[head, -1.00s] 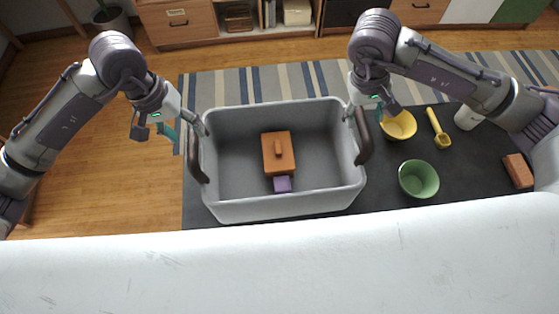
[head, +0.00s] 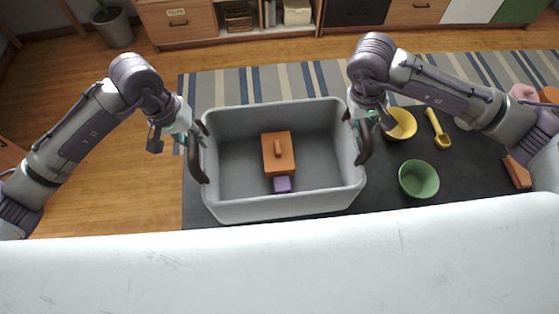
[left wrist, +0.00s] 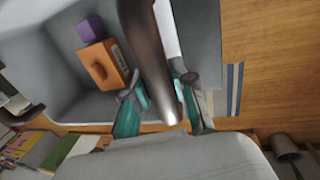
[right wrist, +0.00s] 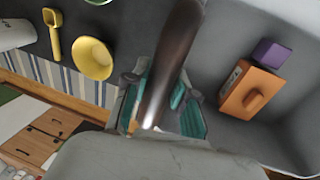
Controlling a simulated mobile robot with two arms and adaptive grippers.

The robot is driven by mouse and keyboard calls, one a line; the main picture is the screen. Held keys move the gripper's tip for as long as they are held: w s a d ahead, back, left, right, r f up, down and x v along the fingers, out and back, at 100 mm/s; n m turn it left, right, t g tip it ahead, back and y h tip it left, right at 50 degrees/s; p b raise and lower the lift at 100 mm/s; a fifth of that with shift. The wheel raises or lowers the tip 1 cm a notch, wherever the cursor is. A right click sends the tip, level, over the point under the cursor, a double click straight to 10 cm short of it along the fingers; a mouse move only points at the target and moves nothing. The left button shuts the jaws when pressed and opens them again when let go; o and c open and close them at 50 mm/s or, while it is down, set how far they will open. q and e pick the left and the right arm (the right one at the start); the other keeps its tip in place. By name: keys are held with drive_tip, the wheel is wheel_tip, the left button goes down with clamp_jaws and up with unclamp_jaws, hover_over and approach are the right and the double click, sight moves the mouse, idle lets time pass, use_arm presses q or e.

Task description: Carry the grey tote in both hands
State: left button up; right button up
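The grey tote (head: 283,207) stands upright on the dark tabletop, with a dark curved handle at each end. An orange lidded box (head: 279,150) and a small purple block (head: 282,184) lie inside it. My left gripper (head: 198,134) is at the left handle (head: 195,160); in the left wrist view its open fingers (left wrist: 160,98) stand on either side of the handle (left wrist: 152,60). My right gripper (head: 361,116) is at the right handle (head: 364,145); its open fingers (right wrist: 160,98) straddle that handle (right wrist: 172,55). Contact with either handle is unclear.
Right of the tote are a yellow bowl (head: 402,123), a yellow scoop (head: 438,130), a green bowl (head: 418,180) and a brick-coloured block (head: 516,172). A white surface (head: 280,265) fills the near side. Striped rug and wooden floor lie beyond.

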use_arm(q)
clamp_jaws()
use_arm(e)
clamp_jaws()
use_arm(q)
drive_tip(key=shift+w+r, duration=0.1)
drive_tip(key=shift+r, duration=0.05)
use_arm(e)
drive_tip(key=shift+r, duration=0.15)
